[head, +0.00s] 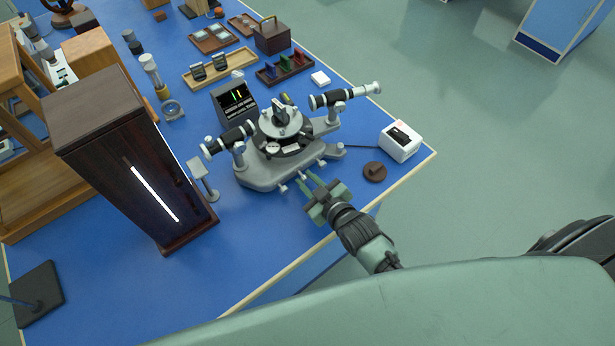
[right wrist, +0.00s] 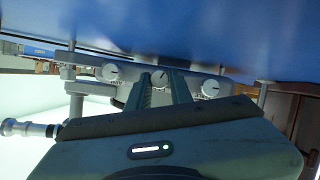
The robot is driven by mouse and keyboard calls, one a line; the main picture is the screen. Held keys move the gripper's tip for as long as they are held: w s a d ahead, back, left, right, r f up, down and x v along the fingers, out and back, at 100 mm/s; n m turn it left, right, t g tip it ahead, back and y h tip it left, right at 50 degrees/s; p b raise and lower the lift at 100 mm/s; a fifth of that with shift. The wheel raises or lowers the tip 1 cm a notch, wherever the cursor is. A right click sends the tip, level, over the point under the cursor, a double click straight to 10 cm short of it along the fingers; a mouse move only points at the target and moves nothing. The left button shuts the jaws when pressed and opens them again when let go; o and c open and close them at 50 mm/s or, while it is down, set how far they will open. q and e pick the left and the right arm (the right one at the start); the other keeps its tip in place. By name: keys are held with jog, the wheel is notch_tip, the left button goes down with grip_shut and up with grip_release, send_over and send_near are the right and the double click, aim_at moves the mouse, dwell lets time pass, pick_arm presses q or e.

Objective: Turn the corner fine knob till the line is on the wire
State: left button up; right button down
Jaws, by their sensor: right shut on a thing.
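The grey spectrometer (head: 262,172) stands near the bench's front edge, with a round table and two telescope-like tubes. Several small knobs line its front side. My right gripper (head: 306,181) reaches in from the front and is at these knobs. In the right wrist view, its fingers (right wrist: 160,88) are shut on the middle knob (right wrist: 160,78), a pale disc with a dark mark.
A tall dark cabinet with a bright slit (head: 155,193) stands left of the spectrometer. A white box (head: 399,141) and a brown round piece (head: 374,171) lie to its right. Trays (head: 221,71) fill the back. The blue bench front left is mostly clear.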

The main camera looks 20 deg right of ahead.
dwell(0.3)
jog(key=c, duration=1.5)
grip_release()
jog(key=shift+c, duration=0.2)
jog(key=v, duration=0.7)
jog(key=shift+s+d+r+b, duration=0.2)
jog(key=shift+s+b, duration=0.1)
jog(key=shift+b, duration=0.1)
jog(key=shift+a, duration=0.1)
